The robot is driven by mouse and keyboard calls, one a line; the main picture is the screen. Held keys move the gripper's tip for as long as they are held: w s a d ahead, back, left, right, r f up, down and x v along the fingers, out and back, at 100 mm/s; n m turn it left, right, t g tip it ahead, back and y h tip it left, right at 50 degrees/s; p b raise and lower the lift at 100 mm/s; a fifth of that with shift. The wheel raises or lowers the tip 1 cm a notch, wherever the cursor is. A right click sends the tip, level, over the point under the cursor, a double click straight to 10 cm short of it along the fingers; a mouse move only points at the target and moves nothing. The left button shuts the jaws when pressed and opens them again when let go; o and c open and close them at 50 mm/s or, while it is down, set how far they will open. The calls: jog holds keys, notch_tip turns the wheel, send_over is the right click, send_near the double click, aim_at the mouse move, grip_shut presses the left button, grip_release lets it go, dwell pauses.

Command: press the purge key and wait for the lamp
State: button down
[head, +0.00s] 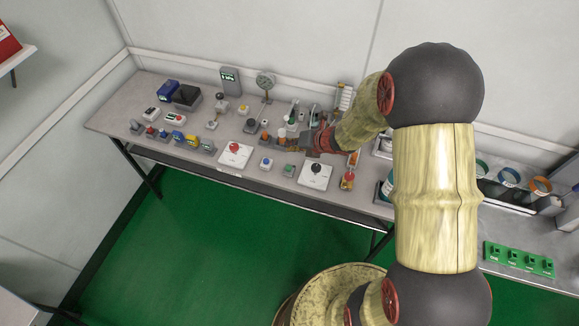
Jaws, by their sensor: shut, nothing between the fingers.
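My gripper (288,145) is over the middle of the grey workbench (120,115), with its fingers pointing left and down among several small testers. It looks shut and holds nothing I can see. Close to its tips are a small tester with an orange button (265,138) and another small device with a green top (288,170). The labels are too small to read, so I cannot tell which key is the purge key or which light is the lamp. My gripper and arm hide part of the bench behind them.
A white plate with a red knob (235,154) and a white plate with a black knob (315,176) stand near the front edge. A row of small coloured boxes (178,137) lies at left. A display (230,80) and a gauge (265,82) stand at the back.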

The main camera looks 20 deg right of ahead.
aim_at(290, 166)
jog(key=shift+a, duration=0.1)
dwell(0.4)
notch_tip(290, 166, down, 9)
jog(key=b, duration=0.7)
jog(key=shift+r, duration=0.1)
jog(key=shift+b, duration=0.35)
dwell(0.9)
jog(key=shift+f+b, duration=0.35)
jog(key=shift+f, duration=0.05)
jog(key=shift+f+b, duration=0.45)
jog(key=shift+f, duration=0.05)
dwell(0.6)
jog(key=shift+r, duration=0.2)
jog(key=shift+r+p, duration=0.65)
jog(key=shift+r, duration=0.1)
